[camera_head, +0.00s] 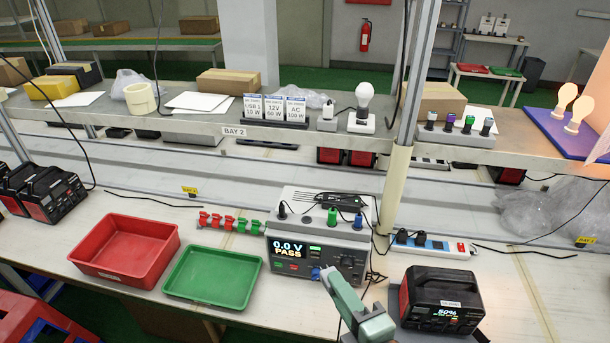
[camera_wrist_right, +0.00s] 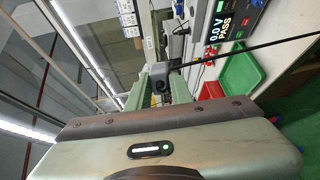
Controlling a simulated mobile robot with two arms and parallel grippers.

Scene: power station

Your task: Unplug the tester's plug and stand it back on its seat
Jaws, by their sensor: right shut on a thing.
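The tester (camera_head: 317,254) stands on the bench, its screen reading 0.0 V PASS; the screen also shows in the right wrist view (camera_wrist_right: 232,22). My right gripper (camera_head: 329,272) is in front of the tester's lower right front. In the wrist view, its pale green fingers are shut on a dark grey plug (camera_wrist_right: 160,84), with a black cable running off to the right. The plug looks clear of any socket there, but I cannot make it out in the head view. Black, green (camera_head: 332,217) and blue (camera_head: 358,222) plugs stand on the tester's top. My left gripper is not in view.
A green tray (camera_head: 212,278) and red tray (camera_head: 125,248) lie left. A power strip (camera_head: 433,246) lies behind right. A shelf (camera_head: 240,131) and post (camera_head: 396,190) rise behind.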

